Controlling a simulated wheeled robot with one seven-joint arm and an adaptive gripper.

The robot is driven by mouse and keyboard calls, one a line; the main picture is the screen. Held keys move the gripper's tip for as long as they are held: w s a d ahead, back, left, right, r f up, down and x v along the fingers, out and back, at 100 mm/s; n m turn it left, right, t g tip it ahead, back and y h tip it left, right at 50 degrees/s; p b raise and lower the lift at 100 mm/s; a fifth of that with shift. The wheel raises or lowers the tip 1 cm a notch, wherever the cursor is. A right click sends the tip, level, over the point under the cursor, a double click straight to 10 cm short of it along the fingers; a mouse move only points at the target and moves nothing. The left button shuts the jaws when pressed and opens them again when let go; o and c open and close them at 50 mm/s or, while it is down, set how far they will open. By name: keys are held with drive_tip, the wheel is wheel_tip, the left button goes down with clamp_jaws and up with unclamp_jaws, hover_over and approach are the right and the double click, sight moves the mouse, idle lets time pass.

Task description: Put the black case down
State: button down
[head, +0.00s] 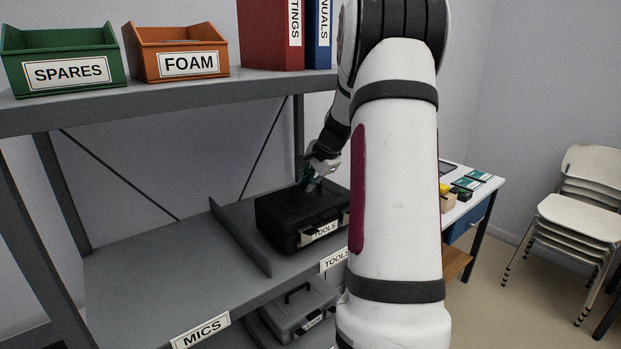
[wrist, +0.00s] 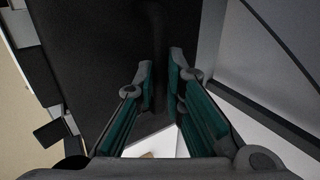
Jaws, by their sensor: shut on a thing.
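The black case (head: 285,215), with a TOOLS label on its front, is upright at the right part of the middle shelf, behind the shelf's TOOLS tag. My gripper (head: 316,177) is at its top, partly behind my arm. In the wrist view the case (wrist: 90,60) fills much of the picture, and the two teal-padded fingers of my gripper (wrist: 162,68) are closed on a dark part of it, seemingly its handle. Whether the case's underside touches the shelf (head: 160,275) is hard to tell. My arm hides its right end.
A raised divider (head: 238,236) stands just left of the case; the MICS side is bare. A grey case (head: 298,308) lies on the shelf below. Bins (head: 65,55) and binders (head: 270,35) are on the shelf above. A desk (head: 478,200) and stacked chairs (head: 580,215) are at right.

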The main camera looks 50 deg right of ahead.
drive_tip(key=shift+w+d+f, duration=0.1)
drive_tip(key=shift+f, duration=0.6)
drive_tip(key=c, duration=1.7)
unclamp_jaws()
drive_tip(key=shift+f, duration=0.2)
drive_tip(key=shift+o, duration=0.2)
drive_tip(key=v, duration=1.2)
drive_tip(key=shift+s, duration=0.2)
